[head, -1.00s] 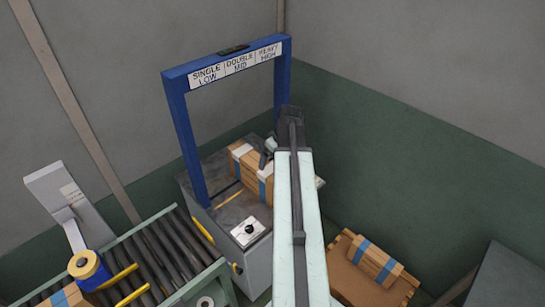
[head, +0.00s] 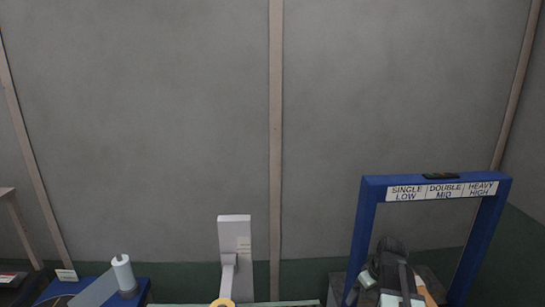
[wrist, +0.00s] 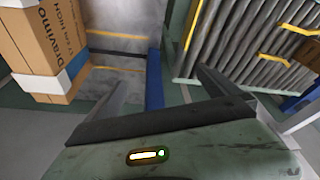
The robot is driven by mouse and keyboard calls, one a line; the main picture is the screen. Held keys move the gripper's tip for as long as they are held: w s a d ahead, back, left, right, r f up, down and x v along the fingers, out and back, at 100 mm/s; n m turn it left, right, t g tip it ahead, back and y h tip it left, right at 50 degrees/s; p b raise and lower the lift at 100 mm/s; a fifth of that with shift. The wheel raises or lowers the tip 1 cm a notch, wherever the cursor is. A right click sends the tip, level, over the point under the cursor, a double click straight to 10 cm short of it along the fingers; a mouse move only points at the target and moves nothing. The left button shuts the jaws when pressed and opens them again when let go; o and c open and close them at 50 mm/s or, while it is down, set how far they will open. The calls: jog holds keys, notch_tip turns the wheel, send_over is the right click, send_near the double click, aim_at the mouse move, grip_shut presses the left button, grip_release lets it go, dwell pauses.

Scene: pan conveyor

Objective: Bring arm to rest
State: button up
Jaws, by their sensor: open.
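My arm shows at the lower right of the head view, in front of the blue frame (head: 370,210) labelled single/low, double/mid, heavy/high. In the wrist view my gripper (wrist: 167,78) is open, its two dark fingers spread apart with nothing between them. A cardboard box (wrist: 45,40) with white and blue bands stands to the left of the fingers, apart from them. It rests beside a grey surface with yellow lines (wrist: 118,62). In the head view my arm hides most of what lies under the frame.
A roller conveyor (wrist: 245,40) with yellow strips lies at the right of the wrist view. In the head view a pale upright panel (head: 234,238) stands at bottom centre. A blue-topped unit with a white cylinder (head: 123,273) is at lower left. Grey wall fills the background.

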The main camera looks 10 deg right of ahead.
jog(key=s+a+f+n+g+b, duration=0.1)
jog(key=a, duration=1)
jog(key=s+a+f+g, duration=0.1)
jog(key=s+a, duration=0.1)
jog(key=a, duration=0.8)
jog(key=shift+s+a+f+m+g+h, duration=0.15)
jog(key=shift+s+a+m, duration=0.1)
jog(key=shift+s+m, duration=0.55)
jog(key=shift+s+a+r+m+g+h, duration=0.1)
jog(key=shift+s+a+m+g+h, duration=0.15)
jog(key=shift+s+m, duration=0.5)
jog(key=shift+s+a+f+m+g+h, duration=0.1)
jog(key=shift+s+a+m, duration=0.2)
jog(key=shift+s+m, duration=0.5)
jog(key=shift+w, duration=0.1)
